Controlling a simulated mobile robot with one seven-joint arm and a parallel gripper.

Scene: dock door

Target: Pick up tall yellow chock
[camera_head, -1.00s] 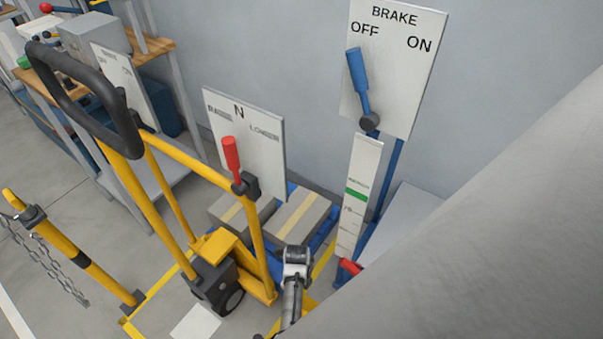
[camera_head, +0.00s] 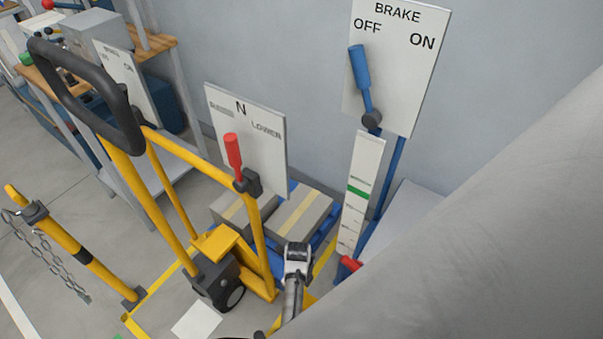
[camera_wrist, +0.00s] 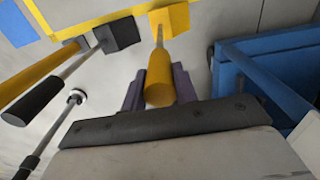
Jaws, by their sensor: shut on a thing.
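The tall yellow chock shows in the wrist view as a yellow block (camera_wrist: 171,19) with a thin rod and a thick yellow grip (camera_wrist: 159,72). My gripper (camera_wrist: 158,88) has its two grey-purple fingers on either side of this grip and is shut on it. The block is at the far end of the rod, away from my palm. I cannot tell whether the block touches the floor. In the head view I cannot make out the chock or my gripper's fingers.
Beside it in the wrist view are a dark block (camera_wrist: 119,33) with a black-gripped rod and a blue frame (camera_wrist: 270,70). The head view shows a yellow truck frame (camera_head: 190,165), a lever with a red grip (camera_head: 233,150), a brake board (camera_head: 410,60) and a chained yellow post (camera_head: 80,255).

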